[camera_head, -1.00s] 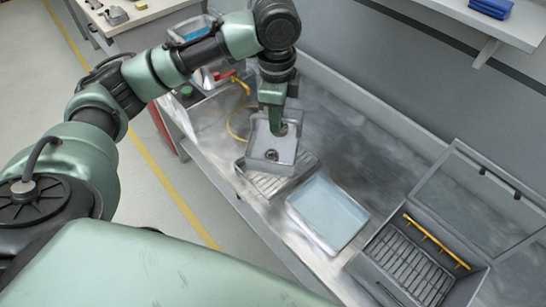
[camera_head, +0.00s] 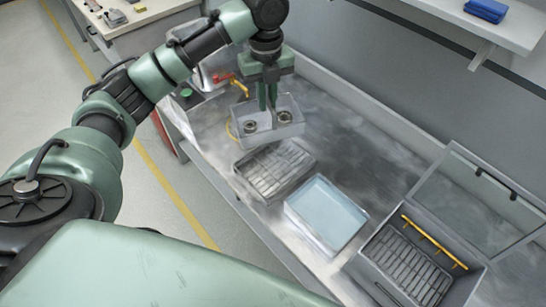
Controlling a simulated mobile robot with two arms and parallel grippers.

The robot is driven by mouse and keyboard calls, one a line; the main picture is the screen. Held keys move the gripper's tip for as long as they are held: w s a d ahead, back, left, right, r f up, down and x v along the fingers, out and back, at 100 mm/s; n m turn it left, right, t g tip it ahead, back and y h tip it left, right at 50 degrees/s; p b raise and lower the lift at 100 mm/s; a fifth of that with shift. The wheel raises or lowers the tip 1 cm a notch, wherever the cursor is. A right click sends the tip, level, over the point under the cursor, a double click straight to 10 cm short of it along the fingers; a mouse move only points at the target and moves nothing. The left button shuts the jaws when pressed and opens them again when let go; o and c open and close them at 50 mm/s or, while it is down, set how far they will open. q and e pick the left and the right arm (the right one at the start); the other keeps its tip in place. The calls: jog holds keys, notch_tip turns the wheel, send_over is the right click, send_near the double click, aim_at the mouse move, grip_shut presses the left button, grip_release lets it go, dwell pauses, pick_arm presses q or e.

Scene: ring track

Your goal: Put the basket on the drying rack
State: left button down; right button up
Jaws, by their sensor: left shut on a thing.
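My left gripper (camera_head: 268,108) reaches down from the top and is shut on a small grey basket (camera_head: 284,133). The exact grip point on the basket is hard to make out. Two dark ring-shaped parts (camera_head: 250,126) lie in the basket. A grey slatted rack (camera_head: 275,170), which looks like the drying rack, lies on the metal bench just in front of the basket. Its slats show bare. The basket appears raised near the rack's far edge; its exact height is unclear. My right gripper is not in view.
A tray of pale blue liquid (camera_head: 325,212) sits right of the rack. Further right is a grey box with slats (camera_head: 405,268), a yellow bar (camera_head: 433,241) and a raised clear lid (camera_head: 480,195). The bench (camera_head: 345,130) behind is clear.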

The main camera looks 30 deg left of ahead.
aim_at(267, 126)
pick_arm(q)
notch_tip(267, 126, down, 19)
jog(key=p, duration=0.3)
jog(key=shift+f, duration=0.15)
jog(key=c, duration=1.5)
grip_release()
notch_tip(267, 126, up, 12)
jog(key=shift+r+b, duration=0.1)
jog(key=shift+b, duration=0.8)
